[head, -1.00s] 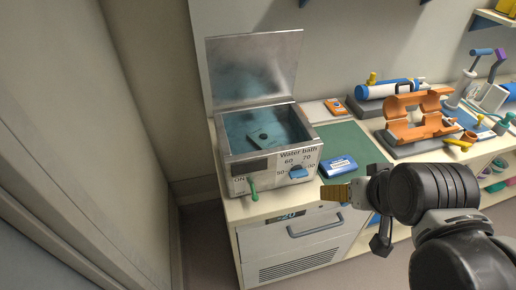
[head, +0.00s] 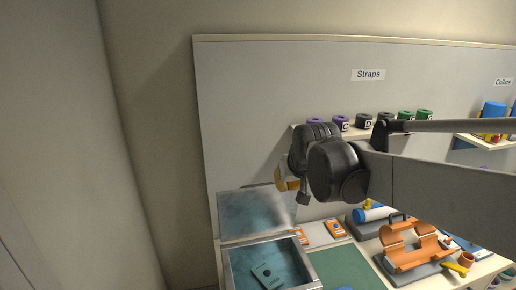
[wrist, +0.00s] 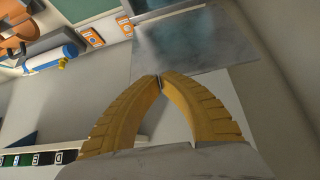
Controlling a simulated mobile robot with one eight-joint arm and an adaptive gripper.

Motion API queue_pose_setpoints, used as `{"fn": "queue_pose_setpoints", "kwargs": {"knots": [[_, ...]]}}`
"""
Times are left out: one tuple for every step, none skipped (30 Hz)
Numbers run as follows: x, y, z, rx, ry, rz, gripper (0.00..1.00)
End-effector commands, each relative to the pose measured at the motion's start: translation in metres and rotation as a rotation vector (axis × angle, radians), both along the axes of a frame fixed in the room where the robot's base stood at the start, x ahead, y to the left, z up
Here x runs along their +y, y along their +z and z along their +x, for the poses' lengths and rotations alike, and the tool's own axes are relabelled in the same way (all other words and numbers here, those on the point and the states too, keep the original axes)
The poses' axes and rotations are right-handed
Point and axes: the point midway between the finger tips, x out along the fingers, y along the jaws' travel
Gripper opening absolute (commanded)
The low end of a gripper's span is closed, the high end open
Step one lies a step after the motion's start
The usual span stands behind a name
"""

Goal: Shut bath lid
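The water bath (head: 235,270) stands at the bottom of the head view, cut off by the edge, with teal water and a small block inside. Its grey metal lid (head: 245,212) is open, standing up at the back. My gripper (head: 280,181) is at the lid's upper right corner, partly hidden by my wrist. In the wrist view the yellow fingers (wrist: 159,80) are shut, their tips together with nothing seen between them. The tips overlap the edge of the lid (wrist: 185,50) in that view; I cannot tell whether they touch it.
A shelf of labelled strap rolls (head: 364,122) is on the wall, right of my gripper. An orange split shell (head: 408,256) and a blue cylinder (head: 372,213) stand on the bench to the right. A green mat (head: 340,268) lies beside the bath. The wall is close behind the lid.

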Motion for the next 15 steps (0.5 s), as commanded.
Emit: {"fn": "queue_pose_setpoints", "kwargs": {"knots": [[0.019, 0.023, 0.026, -0.003, 0.019, 0.001, 0.00], [0.028, 0.027, 0.040, -0.004, 0.027, 0.001, 0.00], [0.041, 0.030, 0.056, -0.005, 0.038, 0.002, 0.00], [0.049, 0.031, 0.067, -0.006, 0.046, 0.001, 0.00], [0.056, 0.032, 0.076, -0.007, 0.052, 0.002, 0.00], [0.065, 0.033, 0.086, -0.008, 0.058, 0.002, 0.00], [0.070, 0.033, 0.093, -0.009, 0.063, 0.002, 0.00], [0.075, 0.033, 0.097, -0.010, 0.067, 0.002, 0.00], [0.079, 0.032, 0.102, -0.011, 0.071, 0.003, 0.00], [0.082, 0.032, 0.104, -0.011, 0.073, 0.003, 0.00], [0.083, 0.031, 0.106, -0.012, 0.074, 0.003, 0.00], [0.085, 0.029, 0.108, -0.013, 0.075, 0.003, 0.00], [0.085, 0.028, 0.109, -0.013, 0.075, 0.003, 0.00], [0.085, 0.026, 0.110, -0.014, 0.075, 0.004, 0.00], [0.086, 0.022, 0.112, -0.014, 0.075, 0.004, 0.00]]}}
